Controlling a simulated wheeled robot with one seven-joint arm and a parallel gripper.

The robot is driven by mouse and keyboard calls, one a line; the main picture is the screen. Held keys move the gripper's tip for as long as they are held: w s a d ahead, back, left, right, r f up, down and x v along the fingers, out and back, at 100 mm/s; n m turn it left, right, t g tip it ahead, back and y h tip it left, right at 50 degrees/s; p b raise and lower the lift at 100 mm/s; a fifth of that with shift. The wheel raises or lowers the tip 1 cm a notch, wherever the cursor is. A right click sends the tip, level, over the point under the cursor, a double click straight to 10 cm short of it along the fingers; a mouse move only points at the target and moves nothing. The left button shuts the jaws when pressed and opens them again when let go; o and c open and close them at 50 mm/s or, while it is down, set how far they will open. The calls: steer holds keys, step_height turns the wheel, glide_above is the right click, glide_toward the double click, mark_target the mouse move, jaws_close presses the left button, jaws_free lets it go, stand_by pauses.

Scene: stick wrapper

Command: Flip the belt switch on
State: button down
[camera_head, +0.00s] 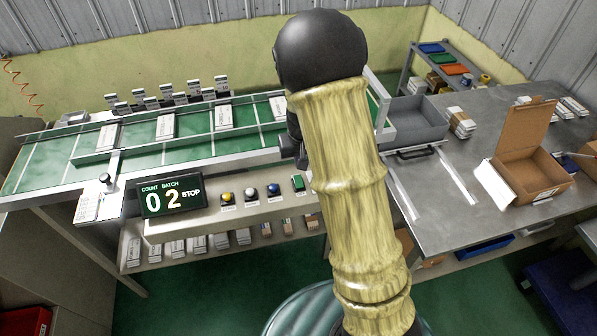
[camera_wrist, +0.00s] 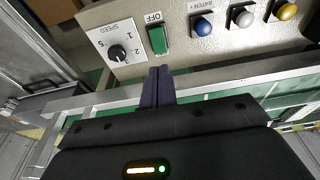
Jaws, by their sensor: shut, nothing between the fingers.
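The belt switch is a green rocker on the beige control panel (camera_wrist: 108,15). In the wrist view the switch (camera_wrist: 157,40) has a label reading OFF beside it. In the head view the green switch (camera_head: 298,183) is at the right end of the button row, just left of my arm. My gripper (camera_wrist: 159,71) is shut and empty, its dark fingertips close to the switch's near end in the wrist view. I cannot tell whether they touch it. In the head view my arm hides most of the gripper.
A speed dial (camera_wrist: 117,53) sits beside the switch, and blue (camera_wrist: 202,26), white (camera_wrist: 241,16) and yellow (camera_wrist: 287,10) buttons line the other side. A display (camera_head: 172,196) reads 02 and STOP. The green conveyor (camera_head: 190,125) carries several white packs. An open carton (camera_head: 530,165) stands right.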

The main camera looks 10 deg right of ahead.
mark_target(298, 176)
steer(key=p+x, duration=0.1)
steer(key=x, duration=0.7)
steer(key=shift+f, duration=0.15)
steer(key=shift+w+p, duration=0.1)
steer(key=shift+p, duration=0.2)
steer(key=shift+w+a, duration=0.1)
steer(key=shift+a, duration=0.1)
steer(key=shift+w+d+f, duration=0.15)
steer(key=shift+w+d, duration=0.05)
steer(key=shift+d, duration=0.2)
steer(key=shift+s+a, duration=0.35)
steer(key=shift+s, duration=0.5)
steer(key=shift+s+d, duration=0.1)
steer(key=shift+s, duration=0.25)
steer(key=shift+w+r, duration=0.15)
steer(key=shift+r, duration=0.05)
